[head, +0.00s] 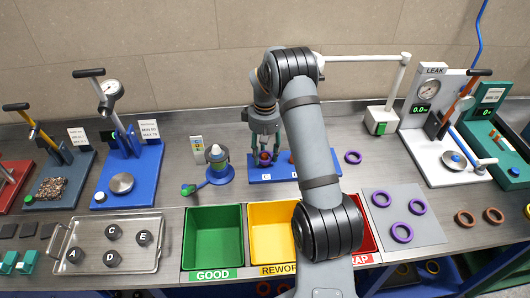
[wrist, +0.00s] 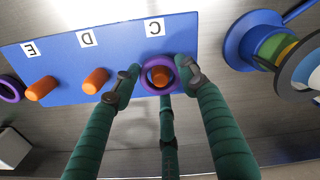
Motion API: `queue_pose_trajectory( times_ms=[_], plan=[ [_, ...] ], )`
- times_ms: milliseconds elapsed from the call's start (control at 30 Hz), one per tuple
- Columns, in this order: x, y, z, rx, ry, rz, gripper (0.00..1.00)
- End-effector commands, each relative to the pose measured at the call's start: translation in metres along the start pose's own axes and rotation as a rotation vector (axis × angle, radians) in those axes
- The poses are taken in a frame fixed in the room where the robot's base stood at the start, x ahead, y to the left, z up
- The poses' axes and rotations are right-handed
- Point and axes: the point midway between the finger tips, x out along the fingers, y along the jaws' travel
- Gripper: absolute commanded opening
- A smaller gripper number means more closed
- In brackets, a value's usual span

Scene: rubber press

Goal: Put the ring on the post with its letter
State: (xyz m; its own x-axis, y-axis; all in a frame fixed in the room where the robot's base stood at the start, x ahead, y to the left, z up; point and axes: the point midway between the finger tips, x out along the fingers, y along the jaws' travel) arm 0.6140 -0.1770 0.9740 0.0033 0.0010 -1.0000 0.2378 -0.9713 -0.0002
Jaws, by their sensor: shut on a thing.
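The blue board (wrist: 62,66) carries orange posts under white letter cards. In the wrist view, upside down, the post (wrist: 40,88) by E, the post (wrist: 95,80) by D and the post (wrist: 162,76) by C show. My gripper (wrist: 157,80) is shut on a purple ring (wrist: 159,91), which encircles the C post in this view; I cannot tell how low it sits. In the head view my gripper (head: 264,150) is over the left part of the board (head: 285,175). No letter is readable on the ring.
Another purple ring (head: 353,157) lies right of the board. More purple rings lie on a grey mat (head: 425,228). A metal tray (head: 88,265) holds lettered black pieces. A blue stand (head: 217,172) is left of the board. Green (head: 213,207) and yellow (head: 262,207) bins are in front.

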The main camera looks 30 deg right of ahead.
Motion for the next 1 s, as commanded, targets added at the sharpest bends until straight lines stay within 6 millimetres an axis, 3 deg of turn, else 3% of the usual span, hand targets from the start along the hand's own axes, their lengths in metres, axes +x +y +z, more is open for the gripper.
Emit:
queue_pose_trajectory(
  times_ms=[367, 400, 733, 1000],
  plan=[
    [0.0011, 0.0000, -0.0001, 0.000, 0.000, 0.000, 0.20],
    [0.0011, 0.0000, -0.0001, 0.000, 0.000, 0.000, 0.45],
    [0.0011, 0.0001, -0.0001, 0.000, 0.000, 0.000, 0.64],
    [0.0012, 0.0000, 0.0000, 0.000, 0.000, 0.000, 0.68]
  ],
)
